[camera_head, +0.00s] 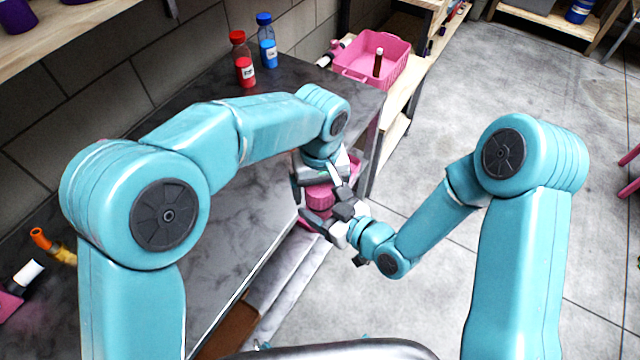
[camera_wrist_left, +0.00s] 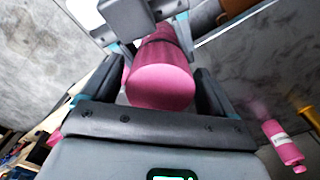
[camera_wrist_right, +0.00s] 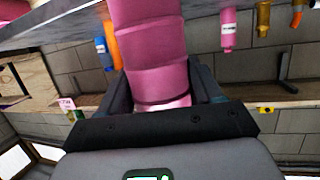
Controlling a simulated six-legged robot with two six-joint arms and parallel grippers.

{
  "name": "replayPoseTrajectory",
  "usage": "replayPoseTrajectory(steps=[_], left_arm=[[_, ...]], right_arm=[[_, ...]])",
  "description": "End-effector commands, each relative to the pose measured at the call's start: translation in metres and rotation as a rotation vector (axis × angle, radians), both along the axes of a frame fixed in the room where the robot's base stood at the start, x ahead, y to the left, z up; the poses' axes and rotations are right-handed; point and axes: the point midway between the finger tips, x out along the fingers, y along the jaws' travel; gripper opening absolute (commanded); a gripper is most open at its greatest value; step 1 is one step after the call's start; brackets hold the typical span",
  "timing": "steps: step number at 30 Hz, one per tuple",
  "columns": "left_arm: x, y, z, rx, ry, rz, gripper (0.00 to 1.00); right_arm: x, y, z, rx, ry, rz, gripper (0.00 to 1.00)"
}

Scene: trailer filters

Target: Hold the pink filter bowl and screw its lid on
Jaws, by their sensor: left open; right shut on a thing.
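The pink filter bowl (camera_wrist_right: 150,50) stands out from between the fingers of my right gripper (camera_wrist_right: 163,92) in the right wrist view. That gripper (camera_head: 340,214) is shut on it just off the bench edge. My left gripper (camera_head: 310,203) reaches down from above, open. Its fingers (camera_wrist_left: 155,92) are on both sides of the round pink end (camera_wrist_left: 160,86), apart from it in the left wrist view. Pink also shows between the grippers in the head view (camera_head: 320,196). I cannot tell where the lid meets the bowl; the grippers hide part of it.
The grey bench (camera_head: 235,210) runs along the block wall. A red bottle (camera_head: 243,62) and a blue bottle (camera_head: 266,42) stand at its far end. A pink crate (camera_head: 352,75) with a dark vial (camera_head: 378,62) is beyond.

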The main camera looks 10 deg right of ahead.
Motion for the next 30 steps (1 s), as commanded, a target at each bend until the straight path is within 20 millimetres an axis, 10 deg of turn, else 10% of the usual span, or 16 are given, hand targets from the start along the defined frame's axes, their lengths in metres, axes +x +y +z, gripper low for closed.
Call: replayPoseTrajectory(steps=[5,9,19,29,30], left_arm=[[0.0000,0.0000,0.0004,0.000,0.000,0.000,0.34],[0.0000,-0.0001,0.0005,0.000,0.000,-0.024,0.29],[-0.0001,-0.0005,0.0003,0.001,0.000,-0.514,0.29],[-0.0002,-0.0007,0.0003,0.000,0.000,-0.564,0.29],[-0.0003,-0.0007,0.0003,0.000,0.000,-0.563,0.76]], right_arm=[[0.0002,0.0000,0.0005,0.000,-0.001,0.000,0.00],[0.0002,0.0000,0.0005,0.000,-0.001,0.000,0.00],[0.0002,0.0000,0.0004,0.000,-0.001,0.000,0.00],[0.0002,0.0001,0.0004,0.000,-0.001,0.000,0.00],[0.0002,0.0001,0.0004,0.000,-0.001,0.000,0.00]])
